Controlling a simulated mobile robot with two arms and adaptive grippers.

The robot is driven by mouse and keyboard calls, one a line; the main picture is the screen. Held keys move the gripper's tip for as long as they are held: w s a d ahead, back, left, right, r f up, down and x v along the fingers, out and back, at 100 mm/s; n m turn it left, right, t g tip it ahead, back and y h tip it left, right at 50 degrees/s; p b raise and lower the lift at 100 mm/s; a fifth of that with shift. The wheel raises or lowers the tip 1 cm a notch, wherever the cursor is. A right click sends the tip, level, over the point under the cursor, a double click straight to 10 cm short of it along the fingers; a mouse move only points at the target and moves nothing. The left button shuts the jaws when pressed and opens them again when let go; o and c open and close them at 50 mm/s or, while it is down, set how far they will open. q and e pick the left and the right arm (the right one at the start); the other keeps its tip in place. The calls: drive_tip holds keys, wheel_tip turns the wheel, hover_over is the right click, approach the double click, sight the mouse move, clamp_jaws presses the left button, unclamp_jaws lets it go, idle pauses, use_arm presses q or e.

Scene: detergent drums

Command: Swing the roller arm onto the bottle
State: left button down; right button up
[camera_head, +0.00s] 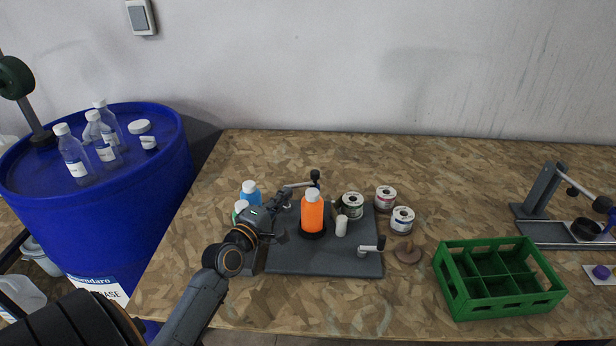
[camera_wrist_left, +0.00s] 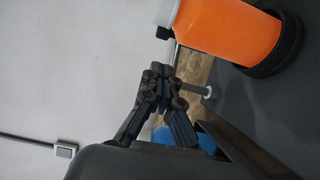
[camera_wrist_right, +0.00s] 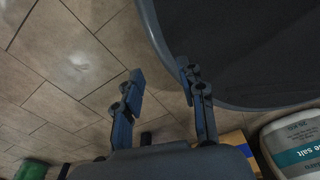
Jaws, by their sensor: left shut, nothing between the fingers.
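The orange bottle (camera_head: 312,214) with a white cap stands upright on a black round holder on the dark grey base plate (camera_head: 300,262). A pale bar with a dark upright end, which looks like the roller arm (camera_head: 298,185), lies behind and left of the bottle, apart from it. My left gripper (camera_head: 278,214) is shut and empty, just left of the bottle. In the left wrist view, the closed fingertips (camera_wrist_left: 160,72) are beside the orange bottle (camera_wrist_left: 228,30). My right gripper (camera_wrist_right: 162,72) is open and empty, away from the table over the floor.
A white roller (camera_head: 342,226) and a small crank (camera_head: 372,247) are on the plate. Label reels (camera_head: 386,198) stand right of it. A blue bottle (camera_head: 250,192) is behind my left gripper. A green crate (camera_head: 500,302) is at right. The back of the table is clear.

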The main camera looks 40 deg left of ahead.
use_arm(q)
drive_tip(key=w, duration=0.6)
drive_tip(key=w+a, duration=0.1)
drive_tip(key=w, duration=0.2)
drive_tip(key=shift+w+r, duration=0.1)
drive_tip(key=shift+w, duration=0.25)
use_arm(e)
drive_tip(key=shift+s+d+r, duration=0.1)
drive_tip(key=shift+s+r, duration=0.05)
drive_tip(key=shift+s, duration=0.25)
